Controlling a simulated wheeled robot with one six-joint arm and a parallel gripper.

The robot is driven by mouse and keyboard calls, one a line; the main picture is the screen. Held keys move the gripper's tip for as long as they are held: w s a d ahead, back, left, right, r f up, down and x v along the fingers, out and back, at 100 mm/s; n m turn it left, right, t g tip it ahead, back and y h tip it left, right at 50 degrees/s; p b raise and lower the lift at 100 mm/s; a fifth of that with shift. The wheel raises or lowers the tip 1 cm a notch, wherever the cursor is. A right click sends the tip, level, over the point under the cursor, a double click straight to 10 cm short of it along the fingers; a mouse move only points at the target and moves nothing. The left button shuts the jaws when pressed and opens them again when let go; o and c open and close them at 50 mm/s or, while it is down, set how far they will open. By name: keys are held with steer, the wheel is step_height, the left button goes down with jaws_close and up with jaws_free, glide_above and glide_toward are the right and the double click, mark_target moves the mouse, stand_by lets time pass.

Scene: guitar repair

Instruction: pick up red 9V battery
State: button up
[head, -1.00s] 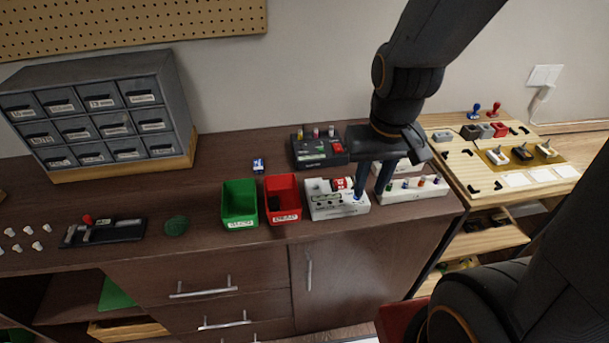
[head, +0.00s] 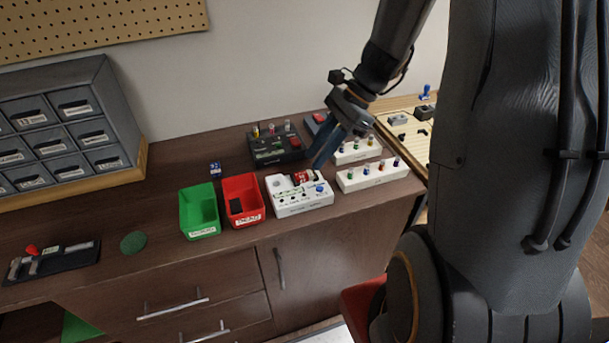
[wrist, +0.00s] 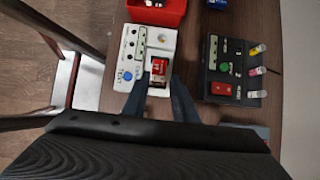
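The red 9V battery (head: 303,177) sits in a slot of the white tester box (head: 292,207) on the dark wooden counter. In the wrist view the battery (wrist: 159,70) shows red with a white label, near the middle. My gripper (head: 324,160) is just behind and right of the battery in the head view, pointing down. In the wrist view my gripper (wrist: 159,92) is open. Its two fingers lie on either side of the battery's line, with nothing between them gripped. I cannot tell the exact height of the fingertips above the battery.
A red bin (head: 256,215) and a green bin (head: 199,234) stand left of the tester. A black box (head: 266,153) with small bulbs is behind it. White racks (head: 373,184) stand right. A small blue item (head: 215,168) lies behind the bins.

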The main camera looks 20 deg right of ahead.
steer(key=shift+p+x, duration=0.55)
steer(key=shift+x, duration=1.75)
steer(key=shift+s+d, duration=0.1)
steer(key=shift+s, duration=0.05)
jaws_close()
step_height(320, 180, up, 10)
steer(key=b, duration=0.1)
step_height(320, 180, up, 4)
steer(key=p, duration=0.4)
glide_above(304, 174)
steer(key=d, duration=0.1)
steer(key=shift+d, duration=0.2)
steer(key=shift+f, duration=0.15)
